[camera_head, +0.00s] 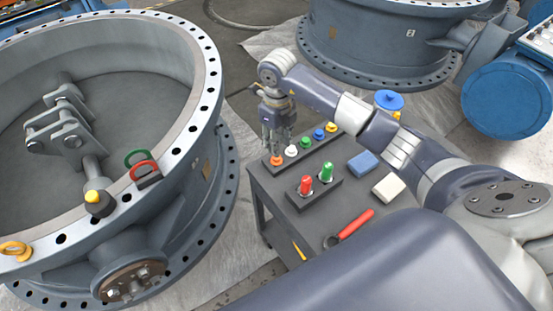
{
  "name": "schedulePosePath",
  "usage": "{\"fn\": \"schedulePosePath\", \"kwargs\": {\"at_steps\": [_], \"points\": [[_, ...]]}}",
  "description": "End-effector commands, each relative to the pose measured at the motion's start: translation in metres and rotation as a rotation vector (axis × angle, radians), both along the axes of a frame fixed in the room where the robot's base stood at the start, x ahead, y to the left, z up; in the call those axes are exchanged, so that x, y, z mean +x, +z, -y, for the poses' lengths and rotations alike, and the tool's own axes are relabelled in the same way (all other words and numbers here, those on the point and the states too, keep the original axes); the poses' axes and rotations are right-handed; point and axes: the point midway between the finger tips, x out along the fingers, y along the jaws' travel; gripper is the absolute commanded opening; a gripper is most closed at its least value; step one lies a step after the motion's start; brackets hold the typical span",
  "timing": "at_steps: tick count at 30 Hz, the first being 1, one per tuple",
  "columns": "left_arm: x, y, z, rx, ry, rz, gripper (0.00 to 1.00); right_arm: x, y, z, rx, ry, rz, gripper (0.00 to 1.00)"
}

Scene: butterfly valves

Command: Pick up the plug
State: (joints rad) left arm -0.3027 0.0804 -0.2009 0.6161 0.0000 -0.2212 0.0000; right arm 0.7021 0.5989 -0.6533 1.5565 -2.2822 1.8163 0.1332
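A row of coloured plugs stands in a dark strip along the back edge of the cart: orange (277,160), white (291,151), green (305,143), blue (318,134) and yellow (331,127). My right gripper (278,147) points down just above the orange plug at the strip's left end. Its fingers look spread apart, with nothing seen between them. Whether the fingertips touch the orange plug is too small to tell. My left gripper is not in view.
The dark cart top (320,215) also holds a block with red (305,186) and green (326,172) cylinders, a blue block (363,163), a white block (389,187) and a red-handled tool (355,224). A large valve ring (190,170) stands close on the left.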

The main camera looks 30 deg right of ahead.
Motion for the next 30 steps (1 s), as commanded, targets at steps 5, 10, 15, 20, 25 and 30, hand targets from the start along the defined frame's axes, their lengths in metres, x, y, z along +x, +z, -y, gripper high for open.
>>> {"fn": "schedulePosePath", "kwargs": {"at_steps": [5, 10, 15, 20, 25, 30], "points": [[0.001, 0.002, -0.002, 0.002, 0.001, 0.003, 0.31, -0.001, -0.013, -0.001, 0.0, 0.0, -0.002, 0.32], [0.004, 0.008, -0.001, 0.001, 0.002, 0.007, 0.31, -0.002, -0.037, -0.004, 0.002, 0.0, -0.003, 0.32], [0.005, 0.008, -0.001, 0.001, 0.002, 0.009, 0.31, -0.001, -0.057, -0.003, 0.001, -0.001, -0.001, 0.32], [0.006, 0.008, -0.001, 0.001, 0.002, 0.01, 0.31, -0.001, -0.061, -0.002, -0.001, 0.0, 0.001, 0.32], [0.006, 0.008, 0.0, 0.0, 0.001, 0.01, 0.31, -0.001, -0.061, -0.002, -0.001, 0.0, 0.001, 0.2], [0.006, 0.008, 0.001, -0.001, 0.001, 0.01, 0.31, -0.001, -0.06, -0.002, -0.001, 0.0, 0.001, 0.08]]}}
